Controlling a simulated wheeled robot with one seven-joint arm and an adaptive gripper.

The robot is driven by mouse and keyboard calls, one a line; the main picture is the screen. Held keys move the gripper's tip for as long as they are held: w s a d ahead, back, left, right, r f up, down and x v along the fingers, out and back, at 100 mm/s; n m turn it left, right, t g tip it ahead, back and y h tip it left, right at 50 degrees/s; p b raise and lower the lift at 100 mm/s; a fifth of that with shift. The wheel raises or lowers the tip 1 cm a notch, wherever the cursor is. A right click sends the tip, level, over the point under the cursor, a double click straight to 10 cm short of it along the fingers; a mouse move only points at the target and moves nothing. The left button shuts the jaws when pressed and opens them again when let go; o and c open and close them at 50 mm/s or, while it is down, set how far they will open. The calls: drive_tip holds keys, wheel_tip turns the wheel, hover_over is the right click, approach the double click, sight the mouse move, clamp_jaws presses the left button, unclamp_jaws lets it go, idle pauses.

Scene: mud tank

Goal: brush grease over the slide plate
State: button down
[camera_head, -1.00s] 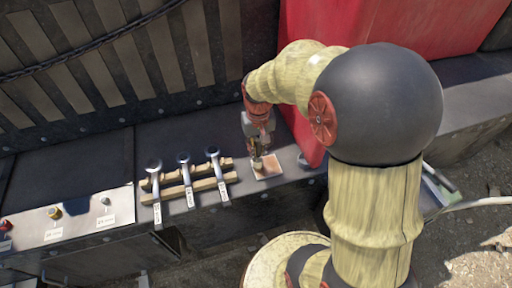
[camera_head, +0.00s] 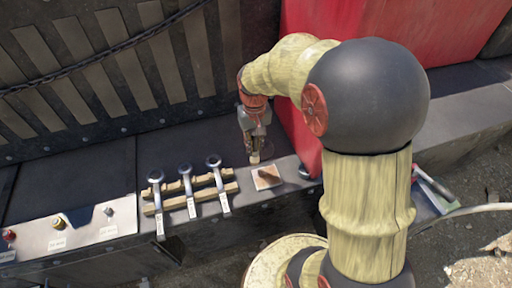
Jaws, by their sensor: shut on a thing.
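The slide plate (camera_head: 266,177) is a small pale square with a brown smear across it, lying flat on the dark ledge. My gripper (camera_head: 254,145) points down just behind the plate's left part, shut on a small brush (camera_head: 255,158) with a pale lower end. The brush end is over or near the plate's back left edge; I cannot tell whether it touches anything. The fingers are small and partly dark in this view.
Several wrenches (camera_head: 188,190) lie across wooden strips left of the plate. A pale panel with knobs (camera_head: 70,233) is farther left. A red body (camera_head: 305,135) rises close on the right. A dark slatted wall (camera_head: 130,65) with a chain stands behind.

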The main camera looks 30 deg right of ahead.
sight(254, 135)
drive_tip(key=shift+s+r+p, duration=0.1)
drive_tip(key=shift+r+p, duration=0.8)
drive_tip(key=shift+r, duration=0.7)
drive_tip(key=shift+a, duration=0.1)
